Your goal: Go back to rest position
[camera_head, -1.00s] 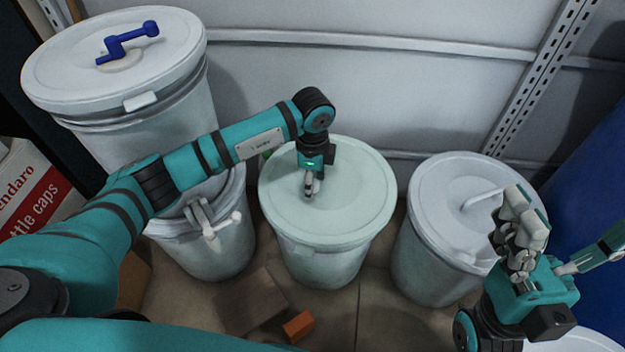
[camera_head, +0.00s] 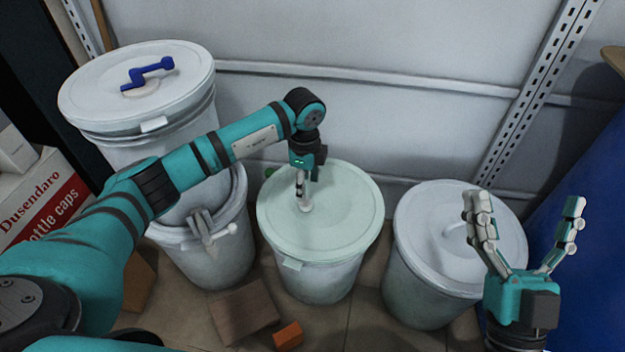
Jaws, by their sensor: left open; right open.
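My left arm reaches in from the left, and my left gripper (camera_head: 303,196) points down over the lid of the middle drum (camera_head: 315,270). Its fingers are seen nearly edge-on, and I cannot tell whether they touch the lid. My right gripper (camera_head: 526,225) is at the lower right with its two fingers spread wide and pointing up. It holds nothing. It overlaps the right edge of the right drum (camera_head: 420,285) in the picture.
A drum with a blue crank (camera_head: 150,72) on its lid stands at the upper left, above another drum (camera_head: 215,262). A carton (camera_head: 45,195) is at the far left, a blue barrel (camera_head: 590,190) at the right. Brown (camera_head: 244,312) and orange (camera_head: 288,335) blocks lie on the floor.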

